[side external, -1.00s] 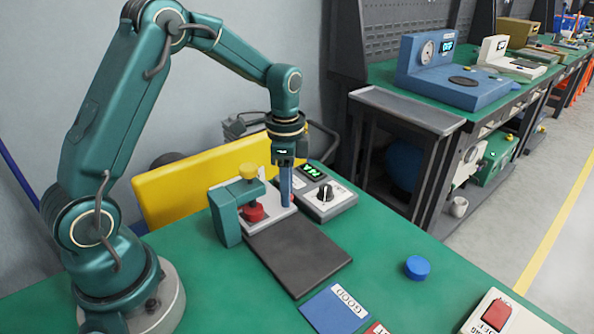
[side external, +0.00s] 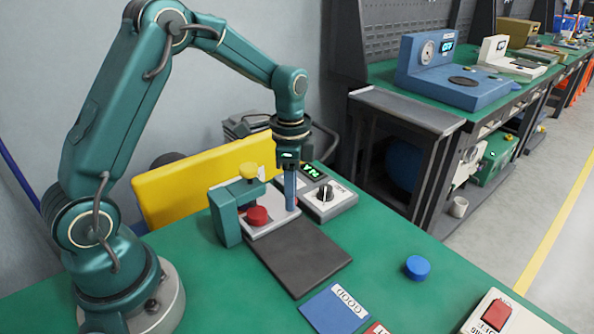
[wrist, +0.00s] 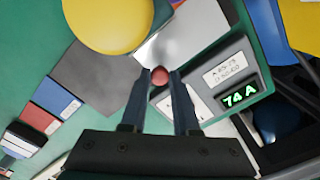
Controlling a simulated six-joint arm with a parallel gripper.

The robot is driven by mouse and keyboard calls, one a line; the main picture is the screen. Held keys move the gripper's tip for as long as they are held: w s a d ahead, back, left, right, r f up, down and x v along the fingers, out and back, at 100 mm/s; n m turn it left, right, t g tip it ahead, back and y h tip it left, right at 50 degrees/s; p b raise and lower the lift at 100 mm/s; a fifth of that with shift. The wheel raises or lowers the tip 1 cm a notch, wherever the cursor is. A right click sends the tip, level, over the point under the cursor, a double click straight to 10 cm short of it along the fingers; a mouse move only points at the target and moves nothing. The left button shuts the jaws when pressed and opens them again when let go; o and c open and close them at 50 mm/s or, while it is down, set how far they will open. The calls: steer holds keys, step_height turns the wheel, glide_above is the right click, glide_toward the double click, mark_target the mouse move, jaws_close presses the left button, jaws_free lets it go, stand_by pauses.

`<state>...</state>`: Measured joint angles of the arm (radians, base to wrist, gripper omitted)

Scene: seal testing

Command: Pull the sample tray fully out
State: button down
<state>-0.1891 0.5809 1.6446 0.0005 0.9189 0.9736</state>
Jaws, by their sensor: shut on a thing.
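The light grey sample tray (side external: 284,223) lies under the teal press frame (side external: 226,217) and sticks out from it toward the dark grey plate. My gripper (side external: 291,207) points down at the tray's right side. In the wrist view my gripper (wrist: 160,78) is shut on a small red knob (wrist: 160,77). The tray's pale surface (wrist: 172,48) shows just beyond the fingertips.
The press's yellow knob (side external: 248,171) stands above the tray. A grey meter box (side external: 328,203) with a dial is close right of my fingers. A dark plate (side external: 300,258) lies in front, bare. A blue GOOD card (side external: 334,308) and blue puck (side external: 417,267) lie beyond.

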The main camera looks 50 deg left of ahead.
steer(key=d, duration=1.3)
steer(key=shift+d, duration=0.4)
steer(key=c, duration=0.7)
jaws_free()
steer(key=shift+o, duration=0.2)
steer(key=shift+a, duration=0.1)
steer(key=shift+r, duration=2.6)
